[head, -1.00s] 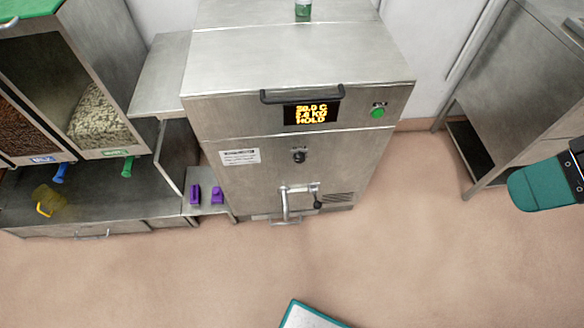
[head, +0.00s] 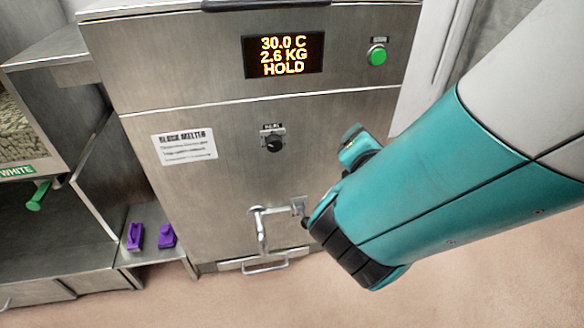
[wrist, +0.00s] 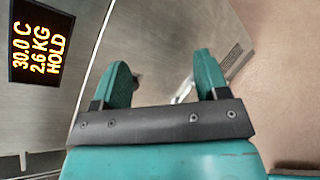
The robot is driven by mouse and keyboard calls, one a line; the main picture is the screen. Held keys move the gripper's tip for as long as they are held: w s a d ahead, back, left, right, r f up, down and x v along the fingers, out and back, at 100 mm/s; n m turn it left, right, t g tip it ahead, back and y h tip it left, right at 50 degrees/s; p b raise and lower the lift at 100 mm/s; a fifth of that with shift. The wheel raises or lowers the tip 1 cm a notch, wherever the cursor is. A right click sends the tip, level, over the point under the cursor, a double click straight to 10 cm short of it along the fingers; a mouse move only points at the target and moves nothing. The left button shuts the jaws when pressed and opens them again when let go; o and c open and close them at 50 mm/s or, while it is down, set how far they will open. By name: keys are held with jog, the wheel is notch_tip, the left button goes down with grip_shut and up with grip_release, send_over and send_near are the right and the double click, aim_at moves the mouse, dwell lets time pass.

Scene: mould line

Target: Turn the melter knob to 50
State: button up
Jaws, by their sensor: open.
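The melter is a steel cabinet (head: 220,225) with a label reading "BLOCK MELTER". Its black knob (head: 273,143) sits on the front panel below the display, with a small plate above it. The display (head: 283,55) reads 30.0 C, 2.6 KG, HOLD; it also shows in the wrist view (wrist: 40,42). In the wrist view my gripper (wrist: 160,82) is open with two teal fingers apart and nothing between them. The knob is mostly hidden by the left finger there; a dark bit shows beside it. In the head view my arm comes from the right, short of the knob.
A green button (head: 377,55) is right of the display. A tap spout with a lever (head: 262,230) sticks out below the knob. Purple items (head: 150,237) lie on a low shelf at left.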

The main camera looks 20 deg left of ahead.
jog(key=s+a+f+n+t+y+b, duration=0.1)
jog(key=s+a+f+n+y+b, duration=0.65)
jog(key=a+f+n, duration=0.4)
jog(key=p, duration=1.3)
send_near(276, 148)
jog(key=shift+s+d+r+n+h, duration=0.1)
jog(key=shift+s+r+n+h, duration=0.2)
jog(key=shift+s, duration=0.15)
jog(key=shift+s+r+n+h, duration=0.15)
jog(key=shift+s+r, duration=0.15)
jog(key=shift+s, duration=0.2)
jog(key=p, duration=0.3)
jog(key=shift+w+d, duration=0.1)
jog(key=shift+w, duration=0.05)
jog(key=x, duration=0.7)
jog(key=b+x, duration=0.1)
jog(key=x, duration=0.3)
jog(key=shift+w+a+f, duration=0.2)
jog(key=shift+w+f, duration=0.05)
jog(key=shift+f, duration=0.1)
jog(key=c, duration=0.9)
